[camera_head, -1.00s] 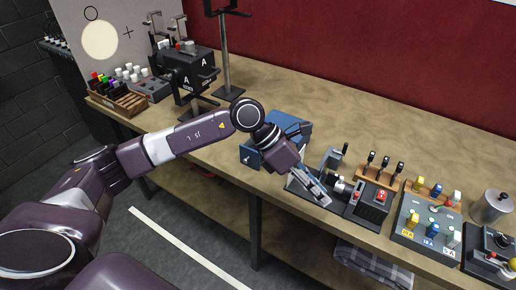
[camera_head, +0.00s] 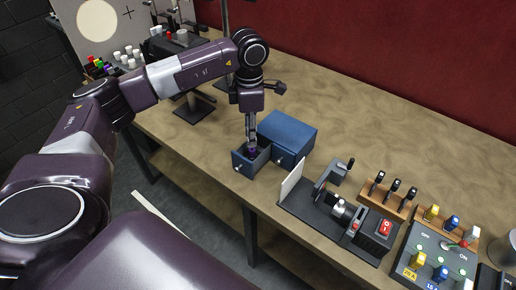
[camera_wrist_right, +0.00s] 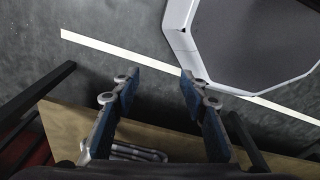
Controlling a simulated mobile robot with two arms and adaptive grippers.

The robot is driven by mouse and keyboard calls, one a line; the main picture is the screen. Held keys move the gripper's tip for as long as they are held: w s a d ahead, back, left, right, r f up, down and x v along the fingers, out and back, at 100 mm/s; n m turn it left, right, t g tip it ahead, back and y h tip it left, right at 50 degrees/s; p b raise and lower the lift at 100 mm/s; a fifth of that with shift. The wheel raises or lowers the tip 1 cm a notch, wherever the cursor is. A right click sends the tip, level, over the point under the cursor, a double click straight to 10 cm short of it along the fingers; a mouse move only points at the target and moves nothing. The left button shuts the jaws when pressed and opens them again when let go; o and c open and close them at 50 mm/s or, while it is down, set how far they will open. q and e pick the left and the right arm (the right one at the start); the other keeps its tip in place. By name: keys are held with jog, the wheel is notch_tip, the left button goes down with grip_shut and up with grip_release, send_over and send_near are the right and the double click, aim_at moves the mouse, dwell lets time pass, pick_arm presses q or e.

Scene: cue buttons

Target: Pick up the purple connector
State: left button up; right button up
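A small purple connector (camera_head: 252,150) shows in the head view, low in the pulled-out drawer (camera_head: 240,164) of a blue box (camera_head: 291,131). My left gripper (camera_head: 251,147) points straight down into this drawer. Its fingertips are at the purple connector and partly hide it. The fingers look close together, but I cannot tell whether they grip it. My right gripper (camera_wrist_right: 160,84) shows in the right wrist view with its fingers apart and nothing between them.
Right of the drawer stand a clamp device with a white plate (camera_head: 291,180), a red-switch box (camera_head: 382,230), a lever rack (camera_head: 393,194) and a button panel (camera_head: 435,252). A rack of coloured pieces is at the far left. The bench behind the blue box is clear.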

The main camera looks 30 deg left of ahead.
aim_at(252, 150)
pick_arm(q)
jog(key=f+p, duration=0.1)
jog(key=f, duration=0.1)
jog(key=s+f+p, duration=0.1)
jog(key=shift+d+f+p, duration=0.25)
jog(key=shift+p, duration=0.05)
jog(key=shift+w+d+f+p, duration=0.1)
jog(key=shift+w+f+p, duration=0.05)
jog(key=shift+f, duration=0.5)
jog(key=shift+w+f+p, duration=0.1)
jog(key=shift+f+p, duration=0.05)
jog(key=shift+f, duration=0.75)
grip_shut()
jog(key=shift+r, duration=0.1)
pick_arm(e)
jog(key=shift+s+d+r, duration=0.15)
jog(key=shift+s+r, duration=1.5)
jog(key=shift+s, duration=0.25)
